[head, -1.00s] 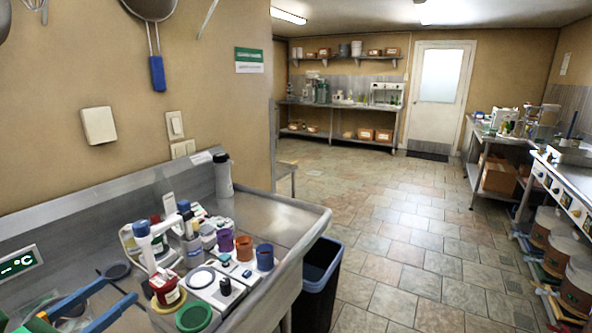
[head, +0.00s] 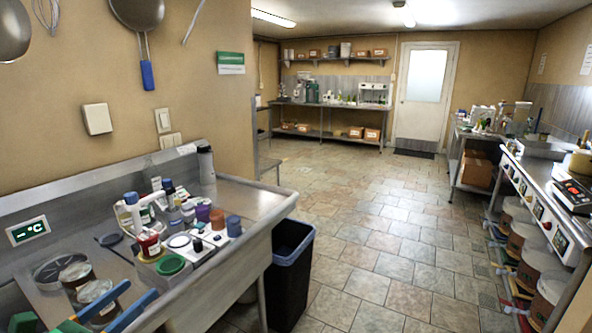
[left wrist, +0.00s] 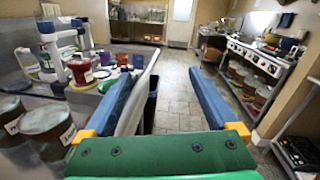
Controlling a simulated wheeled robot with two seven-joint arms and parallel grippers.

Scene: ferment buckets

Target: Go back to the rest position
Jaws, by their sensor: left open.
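My left gripper (head: 137,291) shows at the bottom left of the head view, with two blue fingers spread apart. In the left wrist view the open left gripper (left wrist: 163,75) has blue fingers, orange knuckles and a green palm. Nothing is between the fingertips that I can make out as held. The gripper is in front of the steel sink bench (head: 240,192). Lidded brown tubs (head: 96,291) stand on the bench just beyond it, and also show in the left wrist view (left wrist: 46,120). My right gripper is not in view.
A group of bottles and coloured cups (head: 203,213) stands on the bench. A black bin (head: 290,265) stands at the bench's right end. A right-hand counter (head: 545,205) has buckets (head: 528,262) beneath it. The tiled floor (head: 375,240) between is clear.

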